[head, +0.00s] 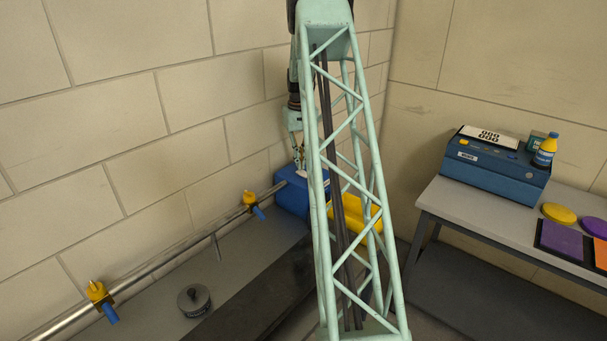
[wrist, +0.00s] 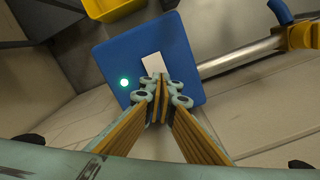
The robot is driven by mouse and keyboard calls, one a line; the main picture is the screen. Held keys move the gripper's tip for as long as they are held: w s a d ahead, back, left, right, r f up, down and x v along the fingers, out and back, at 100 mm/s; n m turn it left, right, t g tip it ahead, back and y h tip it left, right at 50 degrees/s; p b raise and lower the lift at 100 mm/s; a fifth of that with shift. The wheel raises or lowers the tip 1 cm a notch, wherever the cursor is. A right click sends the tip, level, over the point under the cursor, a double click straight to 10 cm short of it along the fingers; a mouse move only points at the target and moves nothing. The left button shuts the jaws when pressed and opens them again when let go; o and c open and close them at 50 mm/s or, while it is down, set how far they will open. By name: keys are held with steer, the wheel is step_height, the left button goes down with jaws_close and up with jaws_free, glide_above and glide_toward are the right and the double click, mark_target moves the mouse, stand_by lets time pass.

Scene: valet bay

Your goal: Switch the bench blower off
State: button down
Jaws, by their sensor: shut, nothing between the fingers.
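A blue box with a pipe running to it, which looks like the bench blower (head: 289,198), stands by the wall, partly hidden behind my arm. In the wrist view its blue top (wrist: 112,60) shows a lit green lamp (wrist: 124,82) and a pale rectangular switch plate (wrist: 153,64). My gripper (head: 301,166) is above this top. In the wrist view its fingers (wrist: 161,84) are shut and empty, with the tips at the near edge of the plate. I cannot tell whether they touch it. The tips hide part of the plate.
A metal pipe (head: 180,260) with yellow-and-blue valves (head: 250,200) runs along the wall. A yellow bin (head: 352,217) stands beside the blue box. At right, a table (head: 450,203) holds another blue device (head: 490,172), a bottle (head: 545,151) and coloured pads.

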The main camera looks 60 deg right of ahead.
steer(key=shift+f+b, duration=0.4)
steer(key=shift+f, duration=0.5)
stand_by(1.0)
steer(key=shift+r, duration=0.15)
steer(key=shift+r+p, duration=1.6)
steer(key=shift+r, duration=1.8)
